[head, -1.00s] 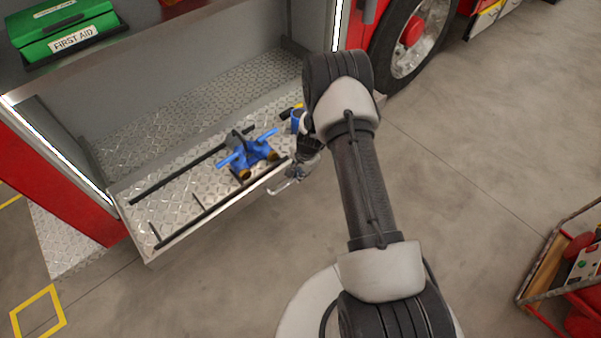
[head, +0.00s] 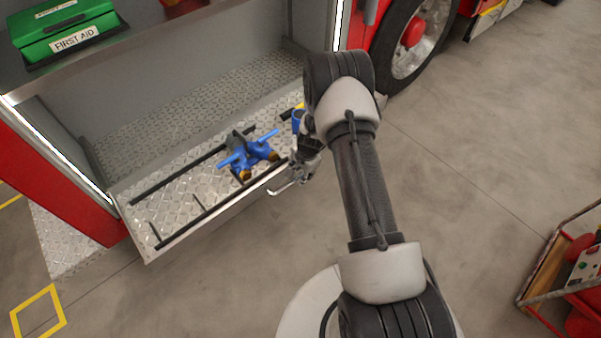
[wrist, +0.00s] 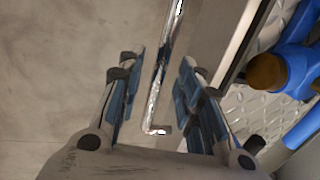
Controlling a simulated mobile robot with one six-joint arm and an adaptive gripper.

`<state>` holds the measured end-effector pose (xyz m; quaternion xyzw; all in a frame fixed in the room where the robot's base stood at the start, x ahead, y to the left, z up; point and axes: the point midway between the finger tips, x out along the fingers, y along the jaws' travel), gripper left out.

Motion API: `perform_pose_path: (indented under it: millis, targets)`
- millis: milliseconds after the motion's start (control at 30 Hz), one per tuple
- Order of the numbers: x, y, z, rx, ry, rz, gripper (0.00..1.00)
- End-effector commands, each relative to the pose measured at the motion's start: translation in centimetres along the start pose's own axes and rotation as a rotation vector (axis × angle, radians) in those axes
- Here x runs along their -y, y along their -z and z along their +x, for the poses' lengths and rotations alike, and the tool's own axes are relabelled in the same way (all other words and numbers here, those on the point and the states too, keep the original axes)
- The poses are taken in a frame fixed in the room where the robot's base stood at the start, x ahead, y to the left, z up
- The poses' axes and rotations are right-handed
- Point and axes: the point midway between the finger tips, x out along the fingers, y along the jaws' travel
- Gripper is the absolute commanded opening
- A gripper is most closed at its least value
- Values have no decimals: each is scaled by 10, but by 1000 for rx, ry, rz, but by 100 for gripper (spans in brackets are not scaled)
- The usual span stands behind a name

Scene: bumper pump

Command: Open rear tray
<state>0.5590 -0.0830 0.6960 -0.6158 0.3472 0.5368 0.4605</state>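The tray (head: 177,207) is a diamond-plate metal drawer. It sticks out from the lower compartment of the red vehicle in the head view. Its bright metal bar handle (head: 281,189) stands off the front edge. In the wrist view the handle (wrist: 163,85) runs lengthwise between the two blue-padded fingers of my gripper (wrist: 160,65), with its bent end near the palm. The fingers are open, with gaps visible on both sides of the bar. My gripper (head: 301,172) is at the tray's front right in the head view, partly hidden by my arm.
A blue valve fitting (head: 248,156) lies on the tray between black rails, close to the handle side. A green first aid box (head: 65,32) sits on the shelf above. A wheel (head: 413,40) stands at right. A cart (head: 566,270) is at far right. Floor in front is clear.

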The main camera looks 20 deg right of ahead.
Motion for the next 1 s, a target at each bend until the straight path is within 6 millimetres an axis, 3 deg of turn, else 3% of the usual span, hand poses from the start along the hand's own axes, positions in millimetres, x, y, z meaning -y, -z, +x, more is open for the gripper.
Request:
perform_pose_path:
  millis: [600, 1000]
  targets:
    - [1, 1, -107, -1, 2, 1, 33]
    - [0, 0, -118, 0, 0, 0, 33]
